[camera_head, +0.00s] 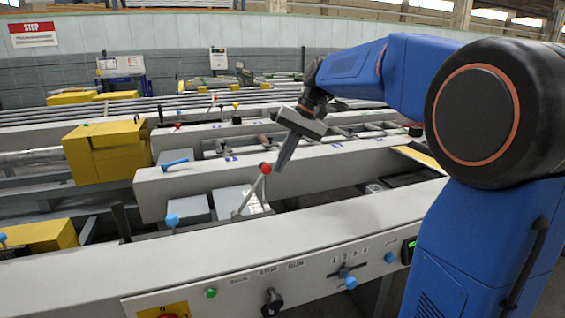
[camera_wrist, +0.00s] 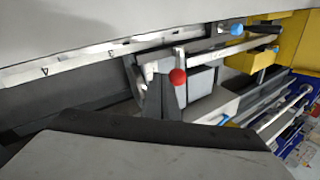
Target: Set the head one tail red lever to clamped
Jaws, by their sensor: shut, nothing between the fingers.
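A lever with a red ball knob (camera_head: 265,169) stands between the front panel beam and the pale beam behind it. Its thin grey rod slants down and left from the knob. In the wrist view a red knob (camera_wrist: 178,76) shows just right of the dark finger tip. My gripper (camera_head: 281,165) is shut and empty, pointing down, with its tip close to the right of the red knob. Whether they touch I cannot tell. In the wrist view my gripper (camera_wrist: 157,80) hides part of what lies behind it. The lever's foot is partly hidden by the front beam.
The front control beam (camera_head: 330,225) carries a green button (camera_head: 210,293), a black knob (camera_head: 272,302) and blue knobs. A blue handle (camera_head: 175,163) and a blue ball knob (camera_head: 172,220) are left of the lever. A yellow box (camera_head: 105,152) stands further left. Smaller red knobs show farther back.

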